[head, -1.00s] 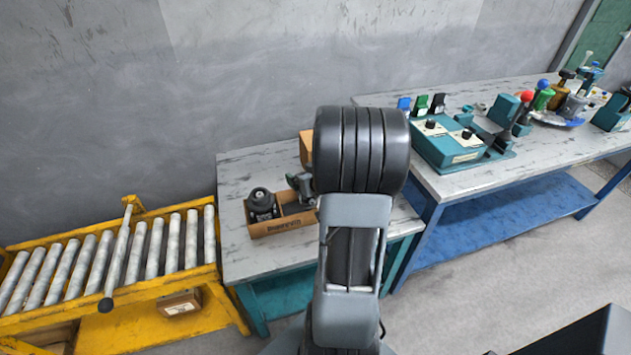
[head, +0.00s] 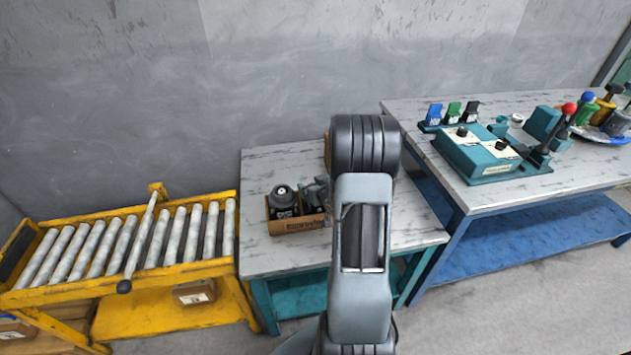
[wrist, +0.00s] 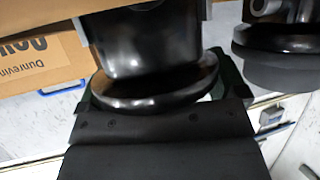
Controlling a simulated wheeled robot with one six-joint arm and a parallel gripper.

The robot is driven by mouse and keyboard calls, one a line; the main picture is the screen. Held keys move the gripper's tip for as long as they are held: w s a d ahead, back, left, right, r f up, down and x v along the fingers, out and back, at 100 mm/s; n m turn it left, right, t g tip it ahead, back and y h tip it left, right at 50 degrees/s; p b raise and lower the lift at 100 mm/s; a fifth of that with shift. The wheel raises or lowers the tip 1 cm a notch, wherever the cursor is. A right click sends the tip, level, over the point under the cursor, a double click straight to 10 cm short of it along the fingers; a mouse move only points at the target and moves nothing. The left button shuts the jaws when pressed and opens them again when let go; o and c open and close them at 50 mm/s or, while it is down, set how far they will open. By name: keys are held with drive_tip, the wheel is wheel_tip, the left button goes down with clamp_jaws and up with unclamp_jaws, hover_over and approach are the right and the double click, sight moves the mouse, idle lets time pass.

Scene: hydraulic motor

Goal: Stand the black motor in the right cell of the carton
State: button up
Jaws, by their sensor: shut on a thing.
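The open carton (head: 297,228) stands on the grey table with its printed side facing me. A black motor (head: 283,198) stands upright at its left cell. My gripper (head: 315,190) is at the carton's right cell, partly behind my arm. In the wrist view my gripper (wrist: 152,108) is shut on a black motor (wrist: 145,45) with a wide round flange, close against the carton's edge. Another black motor (wrist: 280,50) shows at the right of that view. Whether the held motor's base rests on the cell floor is hidden.
A teal control box (head: 475,155) with switches stands on the blue-framed bench at right. A yellow roller conveyor (head: 120,245) is at left. The grey table (head: 275,160) is bare behind and in front of the carton.

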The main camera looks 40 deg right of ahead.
drive_tip(key=shift+f, duration=0.15)
drive_tip(key=shift+f, duration=0.25)
drive_tip(key=o, duration=1.6)
drive_tip(key=shift+c, duration=0.2)
drive_tip(key=shift+r, duration=0.25)
drive_tip(key=p+v, duration=0.2)
drive_tip(key=v, duration=0.9)
drive_tip(key=a+r+g, duration=0.5)
drive_tip(key=a+r, duration=0.2)
drive_tip(key=a, duration=0.2)
drive_tip(key=s+a+r+n+g+y, duration=0.1)
drive_tip(key=s+a+r+g, duration=0.1)
drive_tip(key=s+a, duration=0.2)
drive_tip(key=s+a+r+n+g+y, duration=0.1)
drive_tip(key=s+a, duration=0.4)
drive_tip(key=a, duration=0.5)
drive_tip(key=shift+r+g+y, duration=0.4)
drive_tip(key=shift+r+g, duration=0.4)
drive_tip(key=shift+g, duration=0.3)
